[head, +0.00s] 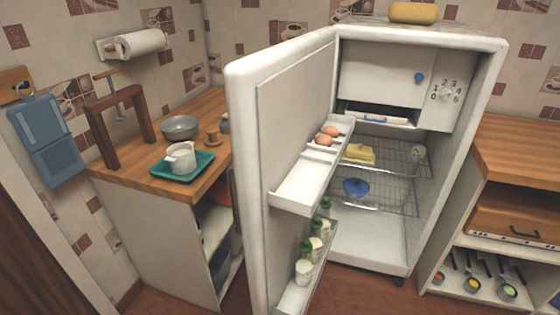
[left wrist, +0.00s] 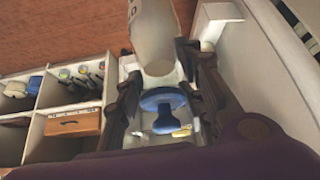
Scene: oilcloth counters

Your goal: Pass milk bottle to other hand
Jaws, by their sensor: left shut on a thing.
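In the left wrist view my left gripper (left wrist: 160,68) has its dark fingers on either side of a pale, whitish milk bottle (left wrist: 155,35), and it is shut on it. The top edge of the picture cuts the bottle off. Neither gripper shows in the head view. There, several whitish bottles with green caps (head: 304,270) stand in the lower shelf of the open fridge door. My right gripper is in neither view.
The fridge door (head: 290,100) stands wide open. A blue-lidded dish (head: 355,187) and yellow butter (head: 358,153) are on the wire racks; eggs (head: 325,136) are in the upper door shelf. A teal tray (head: 205,165) with a white pot (head: 181,160) is on the left counter.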

